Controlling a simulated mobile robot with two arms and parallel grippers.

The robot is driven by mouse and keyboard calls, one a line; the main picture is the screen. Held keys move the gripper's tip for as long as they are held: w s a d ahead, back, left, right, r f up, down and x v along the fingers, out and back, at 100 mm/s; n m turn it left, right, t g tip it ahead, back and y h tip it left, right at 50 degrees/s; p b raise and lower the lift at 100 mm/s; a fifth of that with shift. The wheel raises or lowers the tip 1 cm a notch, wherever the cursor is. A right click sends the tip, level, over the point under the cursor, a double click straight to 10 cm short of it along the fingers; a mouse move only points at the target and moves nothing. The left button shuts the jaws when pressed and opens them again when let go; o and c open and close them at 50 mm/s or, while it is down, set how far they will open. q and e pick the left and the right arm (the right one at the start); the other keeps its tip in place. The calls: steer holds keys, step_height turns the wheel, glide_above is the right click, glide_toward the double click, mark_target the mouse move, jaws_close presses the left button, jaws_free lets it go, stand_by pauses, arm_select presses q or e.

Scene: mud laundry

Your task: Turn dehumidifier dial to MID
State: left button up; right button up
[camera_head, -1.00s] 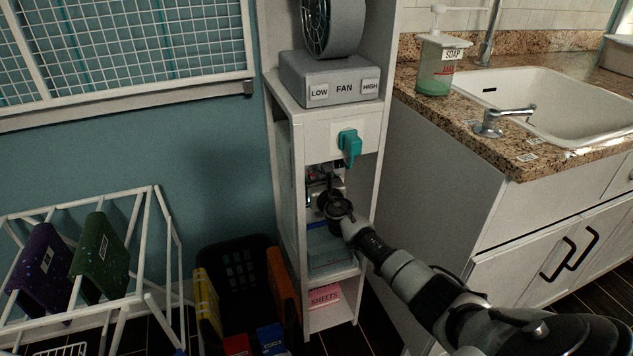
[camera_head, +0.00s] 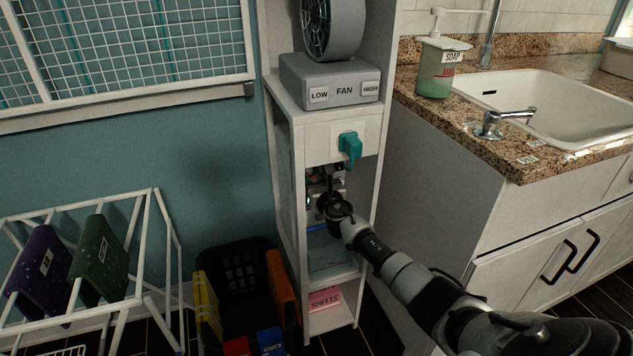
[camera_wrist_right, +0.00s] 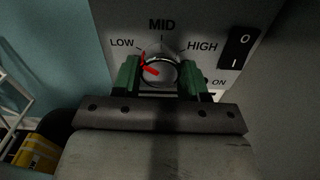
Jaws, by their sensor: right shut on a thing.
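In the right wrist view, the dehumidifier's grey panel (camera_wrist_right: 215,22) carries the labels LOW, MID and HIGH around a round dial (camera_wrist_right: 163,72). The dial's red pointer points left, on the LOW side and away from MID. My right gripper (camera_wrist_right: 160,78) is shut on the dial, with one green fingertip at its left and one at its right. In the head view, my right arm reaches into the white shelf unit (camera_head: 297,200), and the right gripper (camera_head: 325,178) is inside the opening. The dial is hidden there. My left gripper is not in view.
A black switch (camera_wrist_right: 239,48) sits right of the dial. A teal knob (camera_head: 350,148) sticks out above the opening, and the fan box (camera_head: 330,82) stands above it. The sink counter (camera_head: 480,150) is at the right, a drying rack (camera_head: 160,240) at the left.

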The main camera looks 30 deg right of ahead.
steer(key=m, duration=0.2)
steer(key=shift+f+m+b, duration=0.1)
steer(key=shift+m+b, duration=0.25)
steer(key=shift+m, duration=0.05)
steer(key=m, duration=0.3)
steer(key=shift+m+b, duration=0.3)
steer(key=shift+b, duration=0.05)
steer(key=m, duration=0.3)
steer(key=shift+m, duration=0.3)
steer(key=shift+a+m, duration=0.1)
steer(key=shift+m, duration=0.5)
steer(key=o, duration=0.9)
steer(key=shift+s, duration=0.15)
